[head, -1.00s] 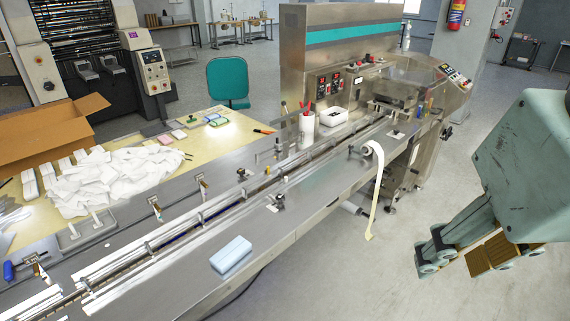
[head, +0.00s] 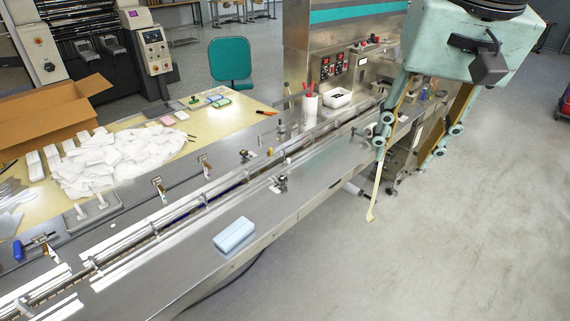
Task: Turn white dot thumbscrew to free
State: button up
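Several small clamps with screws line the conveyor of the flow wrapper. One dark clamp (head: 280,184) stands on the near side of the rails, and another (head: 244,156) stands on the far side. Two brass-coloured brackets (head: 205,166) (head: 160,190) stand further left along the far side. A blue-handled fitting (head: 20,250) is at the far left. I cannot make out a white dot on any of them at this size. My gripper (head: 403,155) is at the upper right, pointing down with its fingers spread, apparently empty. It is well right of these clamps.
A light blue pack (head: 234,235) lies on the near steel deck. A white bin (head: 337,97) and a tool cup (head: 310,104) stand behind the rails.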

jog(key=w+a+f+m, duration=0.1)
jog(key=w+a, duration=0.3)
jog(key=w, duration=0.9)
jog(key=m+g+p, duration=0.3)
jog(key=m, duration=0.2)
send_over(284, 177)
notch_tip(284, 177, down, 28)
jog(key=shift+a, duration=0.1)
jog(key=shift+f+b, duration=0.5)
jog(key=shift+f, duration=6.35)
jog(key=shift+c, duration=0.2)
